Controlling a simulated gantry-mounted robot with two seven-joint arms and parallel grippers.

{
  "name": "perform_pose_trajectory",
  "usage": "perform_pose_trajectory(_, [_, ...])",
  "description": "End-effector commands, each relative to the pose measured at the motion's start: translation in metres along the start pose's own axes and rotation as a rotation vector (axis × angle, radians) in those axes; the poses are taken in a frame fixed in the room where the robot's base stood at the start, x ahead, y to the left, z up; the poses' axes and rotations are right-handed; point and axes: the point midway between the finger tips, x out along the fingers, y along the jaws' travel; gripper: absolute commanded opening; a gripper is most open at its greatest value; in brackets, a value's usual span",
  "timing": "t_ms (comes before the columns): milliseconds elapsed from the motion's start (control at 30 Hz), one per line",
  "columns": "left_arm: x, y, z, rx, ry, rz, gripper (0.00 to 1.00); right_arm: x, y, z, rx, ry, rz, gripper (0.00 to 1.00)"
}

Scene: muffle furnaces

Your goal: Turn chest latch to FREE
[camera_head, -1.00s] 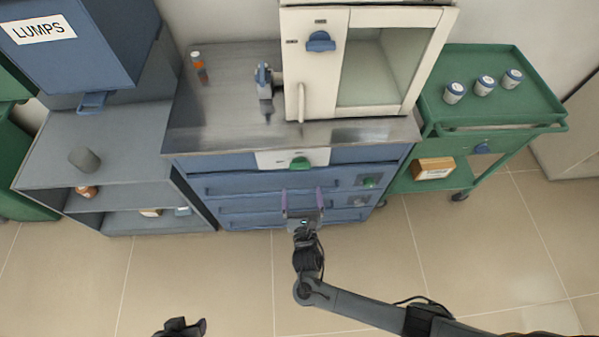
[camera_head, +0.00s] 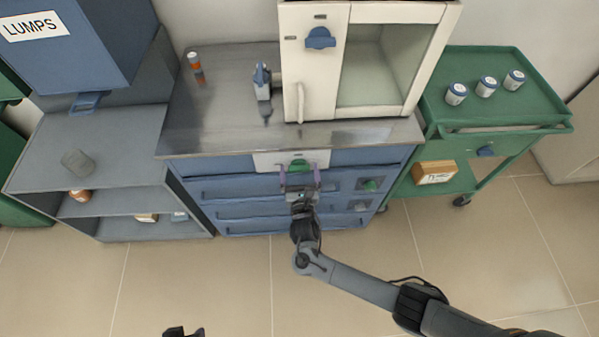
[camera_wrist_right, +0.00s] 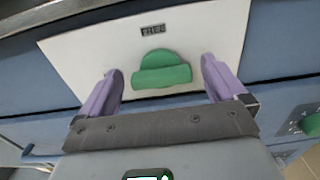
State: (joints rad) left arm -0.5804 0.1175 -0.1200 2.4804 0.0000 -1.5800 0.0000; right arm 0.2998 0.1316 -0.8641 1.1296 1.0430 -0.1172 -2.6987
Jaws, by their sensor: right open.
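The chest latch is a green knob (camera_head: 299,166) on a white plate (camera_head: 265,159) at the top front of the blue drawer chest. In the right wrist view the green knob (camera_wrist_right: 161,71) sits below the printed word FREE (camera_wrist_right: 153,30) on the plate (camera_wrist_right: 215,25). My right gripper (camera_head: 299,178) is open, its purple fingers at either side of the knob. In the wrist view the right gripper (camera_wrist_right: 160,85) shows gaps between both fingers and the knob. My left gripper (camera_head: 184,332) shows only as a dark piece at the bottom edge; its jaws cannot be made out.
Another green knob (camera_head: 370,185) is lower right on the chest. A green cart (camera_head: 500,118) stands right, grey shelves (camera_head: 110,140) left.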

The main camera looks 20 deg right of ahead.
Motion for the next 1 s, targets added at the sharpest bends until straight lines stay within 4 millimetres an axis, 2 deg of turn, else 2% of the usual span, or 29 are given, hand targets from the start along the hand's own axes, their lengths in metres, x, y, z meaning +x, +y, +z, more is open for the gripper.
perform_pose_trajectory(33, [0.000,0.001,0.000,-0.002,0.000,0.002,0.43,0.000,0.000,0.000,0.000,0.000,0.000,0.98])
perform_pose_trajectory(67, [0.000,0.001,0.000,-0.003,0.000,0.002,0.43,0.000,0.000,0.000,0.000,0.000,0.000,0.93])
perform_pose_trajectory(400, [0.000,0.001,0.000,-0.003,0.000,0.003,0.43,0.000,0.000,0.000,0.000,0.000,0.000,0.42])
perform_pose_trajectory(733, [-0.005,-0.001,-0.001,0.005,-0.001,-0.004,0.43,0.000,-0.001,0.001,0.046,0.001,-0.001,0.42])
perform_pose_trajectory(1000, [-0.018,-0.003,-0.005,0.008,-0.001,-0.006,0.43,0.000,-0.001,0.003,0.211,0.000,-0.002,0.42])
